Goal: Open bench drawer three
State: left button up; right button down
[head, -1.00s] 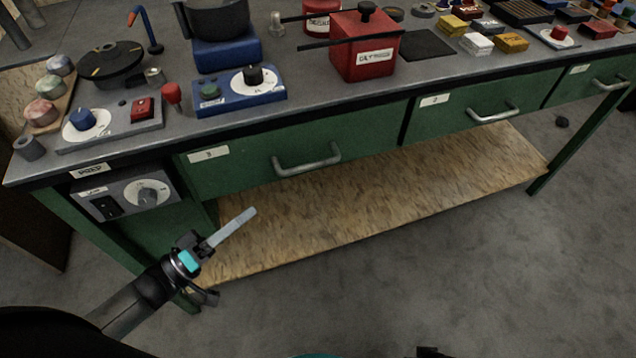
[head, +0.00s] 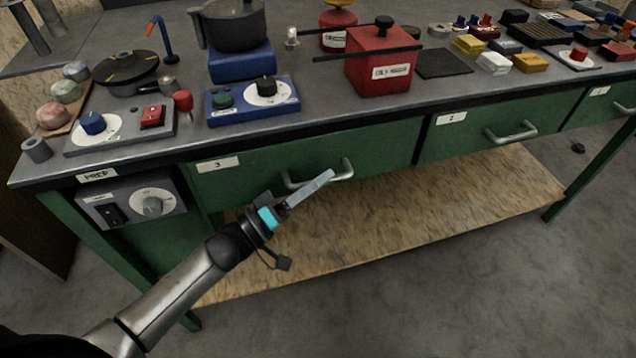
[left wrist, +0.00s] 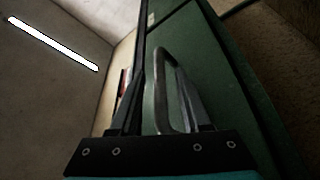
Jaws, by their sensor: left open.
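Drawer three (head: 387,142) is the green front with the "3" label (head: 217,164) at the left of the bench. It looks shut, flush with the bench front. Its silver bar handle (head: 348,169) shows behind my left gripper (head: 322,186), which partly covers it in the head view. In the left wrist view the handle (left wrist: 163,75) stands between the two open fingers of my left gripper (left wrist: 163,100), with the green drawer front (left wrist: 222,90) beside it. The fingers do not look closed on the handle. My right gripper is not in view.
Drawer two (head: 465,137) and drawer one (head: 600,103) look shut to the right. A grey control box (head: 130,202) hangs left of drawer three. A wooden lower shelf (head: 420,215) lies below. The bench top holds a red pot (head: 378,75) and several devices.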

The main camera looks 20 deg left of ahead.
pick_arm(q)
grip_shut()
dwell(0.4)
dwell(1.1)
